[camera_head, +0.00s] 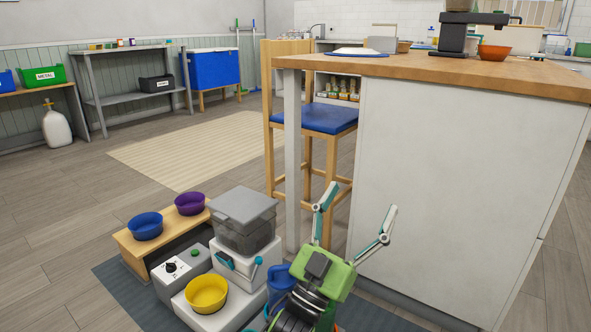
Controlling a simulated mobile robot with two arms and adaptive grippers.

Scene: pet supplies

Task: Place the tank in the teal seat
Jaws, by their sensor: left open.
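A blue container (281,279), which looks like the tank, stands low on the dark mat beside the white unit. My left gripper (359,201) and arm partly hide it. A small bit of teal shows low beside it, mostly hidden; I cannot tell whether this is the teal seat or whether the tank touches it. My left gripper has a green body and two grey and teal fingers spread wide. It is open and empty, in front of the white counter side. My right gripper is not in view.
A white unit (242,272) with a grey lidded bin (243,212) stands left of the tank. A yellow bowl (206,292), blue bowl (145,226) and purple bowl (189,203) are nearby. The counter (440,170) blocks the right. A stool (328,118) stands behind.

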